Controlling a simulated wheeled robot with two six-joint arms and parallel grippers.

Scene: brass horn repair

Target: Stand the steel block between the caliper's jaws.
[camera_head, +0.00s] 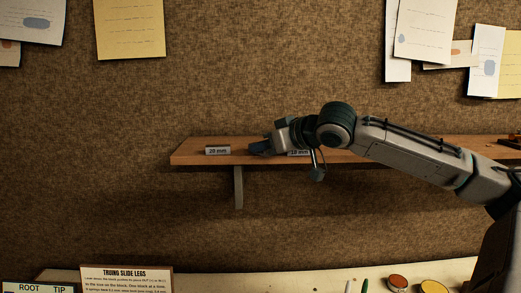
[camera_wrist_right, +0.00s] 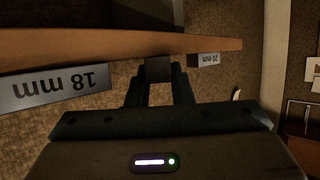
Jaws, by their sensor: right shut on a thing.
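My right gripper (camera_head: 262,148) is at the wooden shelf's front edge, between the 20 mm and 18 mm labels. In the right wrist view its two dark fingers (camera_wrist_right: 160,84) are shut on a small dark block (camera_wrist_right: 158,69), which looks to be the steel block. The block is at the fingertips, close to the shelf edge; whether it touches the shelf is unclear. In the head view the gripper hides it. The caliper is not visible in either view. My left gripper is not in view.
The shelf (camera_head: 185,153) carries a 20 mm label (camera_head: 218,150) and a partly hidden 18 mm label (camera_head: 299,154). A bracket (camera_head: 238,188) supports it. Below are a pale bench (camera_head: 225,277), a "Truing slide legs" card (camera_head: 126,281) and round tins (camera_head: 397,282). Papers hang on the wall.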

